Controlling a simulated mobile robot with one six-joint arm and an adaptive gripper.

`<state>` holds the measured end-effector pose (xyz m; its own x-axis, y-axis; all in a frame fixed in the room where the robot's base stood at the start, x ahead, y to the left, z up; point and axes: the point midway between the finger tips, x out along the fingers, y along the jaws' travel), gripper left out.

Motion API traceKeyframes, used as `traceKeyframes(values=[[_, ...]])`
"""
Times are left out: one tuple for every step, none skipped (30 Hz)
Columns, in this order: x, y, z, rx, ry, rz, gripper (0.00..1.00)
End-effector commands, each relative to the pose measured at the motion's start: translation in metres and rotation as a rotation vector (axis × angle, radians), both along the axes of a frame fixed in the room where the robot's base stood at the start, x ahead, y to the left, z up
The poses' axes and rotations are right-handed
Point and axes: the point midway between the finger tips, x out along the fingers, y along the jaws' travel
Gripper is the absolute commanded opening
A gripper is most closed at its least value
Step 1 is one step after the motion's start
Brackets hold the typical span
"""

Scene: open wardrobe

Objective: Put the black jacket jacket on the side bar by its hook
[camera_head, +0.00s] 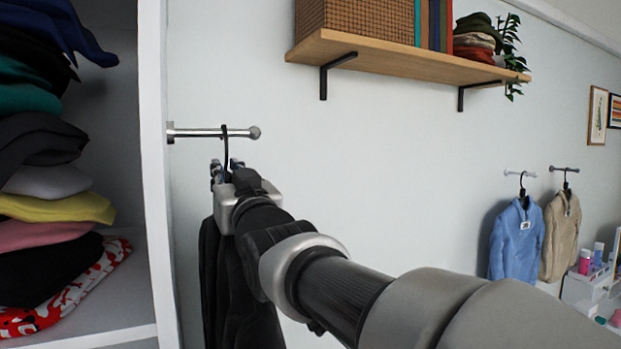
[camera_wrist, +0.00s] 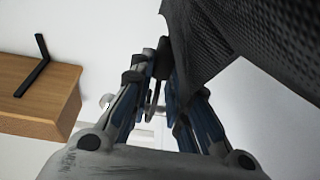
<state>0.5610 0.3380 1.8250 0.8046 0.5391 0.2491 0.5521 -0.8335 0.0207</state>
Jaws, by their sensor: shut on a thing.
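The side bar (camera_head: 200,132) is a short metal rod with a round end knob, sticking out from the white wardrobe's side panel. The black jacket (camera_head: 238,290) hangs below my gripper (camera_head: 226,174), partly hidden behind my arm. Its dark hook (camera_head: 226,148) rises above the gripper, and its top crosses the bar near the knob. Whether the hook rests on the bar I cannot tell. My gripper is shut on the hanger just below the bar. In the wrist view, the fingers (camera_wrist: 165,88) close together beside the dark cloth of the jacket (camera_wrist: 275,40).
The open wardrobe (camera_head: 153,180) with folded clothes stands at the left. A wooden wall shelf (camera_head: 400,58) is above right. A blue jacket (camera_head: 517,240) and a beige jacket (camera_head: 561,235) hang on bars farther right. The wall between is bare.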

Motion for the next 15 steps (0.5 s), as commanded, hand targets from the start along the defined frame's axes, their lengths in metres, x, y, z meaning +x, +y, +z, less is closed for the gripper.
traceKeyframes(values=[[-0.0003,-0.0001,-0.0004,0.001,-0.001,0.0,0.0],[-0.0002,-0.0001,-0.0007,0.0,0.0,0.0,0.0],[-0.0001,-0.0001,-0.001,0.0,0.0,0.0,0.0],[0.0,0.0,-0.0011,-0.001,0.001,0.0,0.0],[0.0001,0.0,-0.0014,-0.001,0.002,0.0,0.0],[0.0001,0.0,-0.0017,-0.002,0.003,0.0,0.0],[0.0002,0.0001,-0.0019,-0.002,0.003,0.0,0.0],[0.0002,0.0001,-0.0022,-0.002,0.003,0.0,0.0],[0.0003,0.0002,-0.0026,-0.002,0.003,0.0,0.17],[0.0004,0.0002,-0.0028,-0.003,0.004,0.0,0.19],[0.0004,0.0002,-0.003,-0.003,0.004,0.0,0.21],[0.0005,0.0002,-0.0032,-0.003,0.004,0.0,0.24],[0.0005,0.0002,-0.0032,-0.003,0.004,0.0,0.26],[0.0005,0.0003,-0.0031,-0.003,0.005,0.0,0.28],[0.0005,0.0003,-0.0031,-0.003,0.004,0.0,0.31]])
